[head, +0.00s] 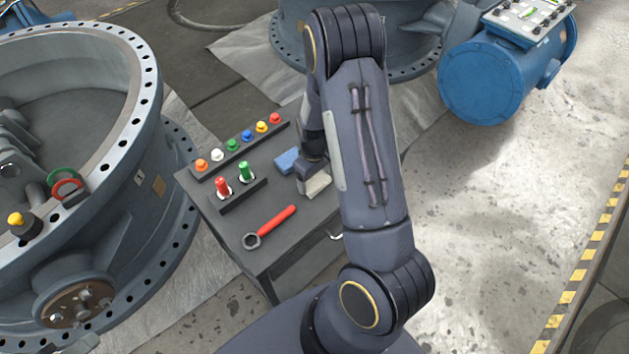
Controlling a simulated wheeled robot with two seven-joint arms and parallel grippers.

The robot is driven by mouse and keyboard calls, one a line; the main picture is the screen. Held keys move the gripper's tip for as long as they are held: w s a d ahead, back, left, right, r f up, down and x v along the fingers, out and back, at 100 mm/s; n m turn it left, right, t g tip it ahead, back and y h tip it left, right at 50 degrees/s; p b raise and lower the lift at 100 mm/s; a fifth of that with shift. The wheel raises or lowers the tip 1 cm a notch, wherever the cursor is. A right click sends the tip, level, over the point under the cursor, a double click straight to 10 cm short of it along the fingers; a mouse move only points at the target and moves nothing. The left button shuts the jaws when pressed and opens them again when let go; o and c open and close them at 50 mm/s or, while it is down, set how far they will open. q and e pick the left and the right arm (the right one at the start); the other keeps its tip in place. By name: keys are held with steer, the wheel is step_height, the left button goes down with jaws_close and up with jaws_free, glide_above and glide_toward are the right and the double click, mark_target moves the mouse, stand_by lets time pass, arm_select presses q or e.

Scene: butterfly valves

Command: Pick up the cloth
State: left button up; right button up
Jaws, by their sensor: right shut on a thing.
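A small pale beige folded piece, which looks like the cloth (318,185), is at the right side of the dark worktable (215,218). My right gripper (311,172) reaches down to it and is shut on it. The fingers hide part of it, and I cannot tell whether it touches the table. A blue folded piece (286,161), which may be another cloth, lies just left of the gripper. My left gripper is not in view.
On the table are a row of coloured buttons (232,145), red and green plugs (222,187) in a holder, and a red-handled wrench (270,227). A large flanged valve body (118,215) stands close on the left. A blue actuator (482,82) is at the back right. The floor at right is open.

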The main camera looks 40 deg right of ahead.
steer(key=shift+r, duration=0.1)
steer(key=shift+r, duration=0.6)
steer(key=s+a+r, duration=0.1)
steer(key=r, duration=0.1)
steer(key=a+r, duration=0.1)
steer(key=r, duration=0.2)
steer(key=s+a+r, duration=0.1)
steer(key=r, duration=0.1)
steer(key=shift+s+a+r+p, duration=0.2)
steer(key=shift+s+a+p, duration=0.1)
steer(key=shift+s, duration=0.05)
steer(key=s+a+r, duration=0.4)
steer(key=s+a, duration=0.2)
steer(key=a, duration=0.1)
steer(key=shift+r+p, duration=0.15)
steer(key=shift+p, duration=0.3)
steer(key=shift+s+a, duration=0.1)
steer(key=o, duration=0.4)
steer(key=shift+c, duration=1.6)
